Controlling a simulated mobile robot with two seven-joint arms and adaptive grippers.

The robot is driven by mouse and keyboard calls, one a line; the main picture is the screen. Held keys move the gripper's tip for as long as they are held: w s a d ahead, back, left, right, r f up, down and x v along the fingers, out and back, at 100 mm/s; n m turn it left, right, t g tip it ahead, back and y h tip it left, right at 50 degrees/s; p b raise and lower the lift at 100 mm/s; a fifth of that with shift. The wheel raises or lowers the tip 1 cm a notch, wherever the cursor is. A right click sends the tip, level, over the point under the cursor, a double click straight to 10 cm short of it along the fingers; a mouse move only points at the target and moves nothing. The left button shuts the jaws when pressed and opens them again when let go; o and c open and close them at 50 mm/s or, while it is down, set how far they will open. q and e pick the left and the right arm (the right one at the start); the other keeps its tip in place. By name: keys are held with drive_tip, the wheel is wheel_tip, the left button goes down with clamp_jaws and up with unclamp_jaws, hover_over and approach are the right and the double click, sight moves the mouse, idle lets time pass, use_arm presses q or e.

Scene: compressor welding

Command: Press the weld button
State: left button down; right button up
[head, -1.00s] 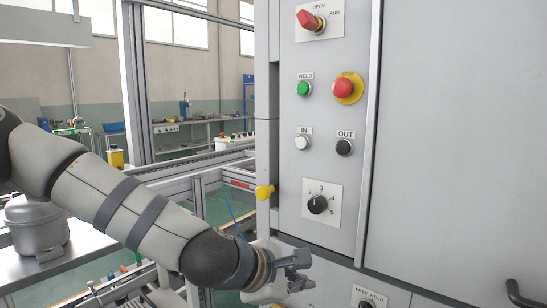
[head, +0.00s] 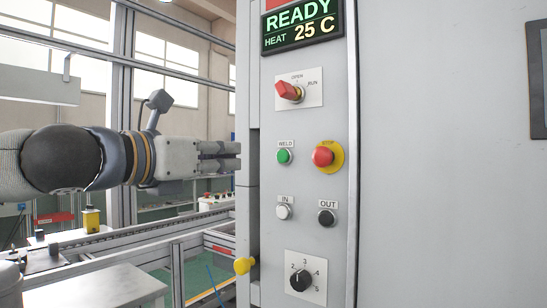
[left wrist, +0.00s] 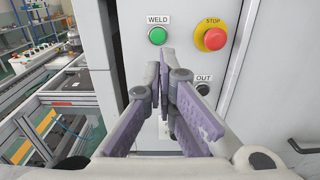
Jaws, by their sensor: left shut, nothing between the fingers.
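The green weld button (head: 284,156) sits under a "WELD" label on the grey control panel (head: 335,240). It also shows in the left wrist view (left wrist: 157,36), above and slightly left of the fingertips. My left gripper (head: 238,156) is at the panel's left edge in the head view, about level with the button and left of it. Its fingers are shut and empty, and they also show in the left wrist view (left wrist: 165,65). The fingertips appear apart from the button; the exact gap cannot be told. My right gripper is not in view.
A red stop button (head: 322,157) on a yellow ring is right of the weld button. Below are the white IN button (head: 283,211), black OUT button (head: 326,217) and a numbered dial (head: 300,281). Above are a red switch (head: 289,91) and a display (head: 300,27) reading READY, 25 C.

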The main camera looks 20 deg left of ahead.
sight(283, 156)
use_arm(q)
drive_tip(key=b+x, duration=0.1)
drive_tip(key=x, duration=0.3)
drive_tip(key=b+x, duration=0.1)
drive_tip(key=x, duration=0.3)
drive_tip(key=b+x, duration=0.1)
drive_tip(key=x, duration=0.3)
drive_tip(key=shift+f, duration=0.4)
drive_tip(key=shift+w+d+r, duration=0.3)
drive_tip(key=shift+w, duration=0.35)
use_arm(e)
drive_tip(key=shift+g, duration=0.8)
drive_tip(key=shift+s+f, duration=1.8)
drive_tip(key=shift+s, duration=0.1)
